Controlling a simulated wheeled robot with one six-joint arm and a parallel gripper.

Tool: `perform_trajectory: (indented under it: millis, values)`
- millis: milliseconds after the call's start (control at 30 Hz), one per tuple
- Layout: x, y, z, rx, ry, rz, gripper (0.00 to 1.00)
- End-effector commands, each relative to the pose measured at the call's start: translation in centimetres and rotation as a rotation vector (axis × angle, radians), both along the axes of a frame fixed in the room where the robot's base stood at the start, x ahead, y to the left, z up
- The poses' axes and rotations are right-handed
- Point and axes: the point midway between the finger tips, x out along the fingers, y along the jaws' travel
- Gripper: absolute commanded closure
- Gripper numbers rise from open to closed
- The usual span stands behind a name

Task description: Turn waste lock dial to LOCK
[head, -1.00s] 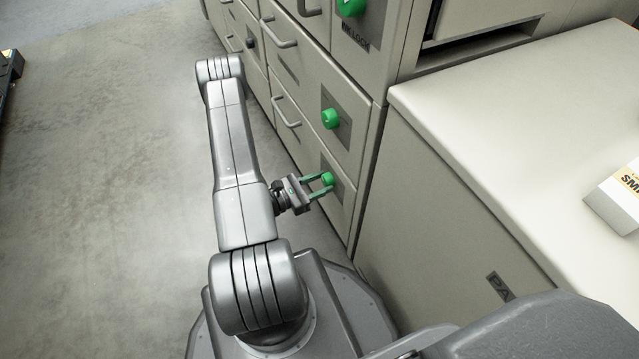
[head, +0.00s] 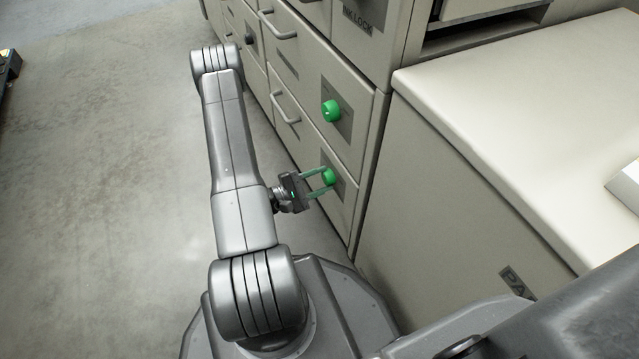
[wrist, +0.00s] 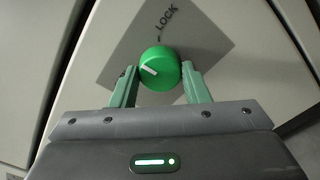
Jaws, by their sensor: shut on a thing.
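A round green dial (head: 329,177) sits on a grey plate low on the cabinet front, and it also shows in the wrist view (wrist: 160,64). My gripper (head: 324,179) is shut on this dial, with one green finger on each side of it in the wrist view (wrist: 159,72). The dial's white mark points to the upper left. The word LOCK (wrist: 167,17) and a short tick (wrist: 159,38) are above the dial on the plate, so the mark is turned away from the tick. No waste label is readable.
Another green dial (head: 331,111) is on the drawer above. Drawer handles (head: 284,108) stick out along the cabinet front. A pale-topped unit (head: 510,130) stands close on the right. Open concrete floor (head: 100,180) lies to the left.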

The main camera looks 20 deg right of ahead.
Motion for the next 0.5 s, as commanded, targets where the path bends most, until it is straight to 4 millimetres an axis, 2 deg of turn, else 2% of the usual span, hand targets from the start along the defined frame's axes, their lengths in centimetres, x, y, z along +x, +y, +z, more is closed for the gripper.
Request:
perform_trajectory:
  millis: [500]
  values:
    - [-0.01, 0.00, -0.16, 0.039, -0.485, -0.001, 0.81]
